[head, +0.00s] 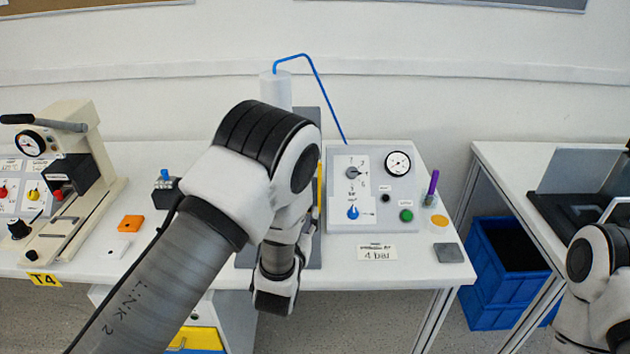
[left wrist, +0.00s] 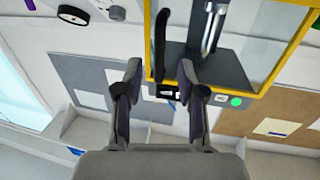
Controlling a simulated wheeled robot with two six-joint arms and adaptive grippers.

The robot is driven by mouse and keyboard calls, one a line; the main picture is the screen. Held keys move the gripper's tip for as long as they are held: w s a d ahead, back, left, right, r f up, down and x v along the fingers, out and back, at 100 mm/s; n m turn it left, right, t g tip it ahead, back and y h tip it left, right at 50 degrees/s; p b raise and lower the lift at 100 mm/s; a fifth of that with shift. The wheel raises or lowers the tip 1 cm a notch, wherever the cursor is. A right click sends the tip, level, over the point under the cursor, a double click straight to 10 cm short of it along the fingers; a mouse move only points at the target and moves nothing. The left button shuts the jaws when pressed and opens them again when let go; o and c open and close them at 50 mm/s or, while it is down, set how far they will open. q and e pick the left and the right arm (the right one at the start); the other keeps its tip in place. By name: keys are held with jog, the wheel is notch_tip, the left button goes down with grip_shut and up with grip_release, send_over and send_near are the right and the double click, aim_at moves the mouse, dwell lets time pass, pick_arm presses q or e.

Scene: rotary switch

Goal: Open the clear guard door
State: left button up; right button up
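The clear guard door has a yellow frame (left wrist: 151,20) and fills the upper right of the left wrist view. In the head view only a thin yellow strip (head: 319,185) shows beside my left arm, which hides the rest. A black upright handle (left wrist: 160,45) stands at the left side of the frame. My left gripper (left wrist: 160,72) is open, with one finger on each side of the handle's lower end in that view. I cannot tell if either finger touches it. My right arm shows at the right edge of the head view; its gripper is out of frame.
A grey control panel (head: 375,215) with knobs, a gauge and a green button stands right of my left arm. A beige press (head: 85,150) is at the left. A purple marker (head: 432,183) stands on the table's right side. A blue crate (head: 497,310) sits on the floor.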

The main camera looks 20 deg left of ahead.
pick_arm(q)
jog(key=w, duration=0.2)
jog(key=w+p, duration=0.1)
jog(key=w, duration=0.3)
jog(key=shift+w+a+r, duration=0.2)
jog(key=shift+w+r, duration=0.05)
jog(key=shift+r, duration=0.1)
jog(key=shift+s+r, duration=0.25)
jog(key=shift+s, duration=0.05)
jog(key=shift+f, duration=0.1)
grip_shut()
pick_arm(e)
jog(key=shift+s+r, duration=0.7)
jog(key=shift+r, duration=0.25)
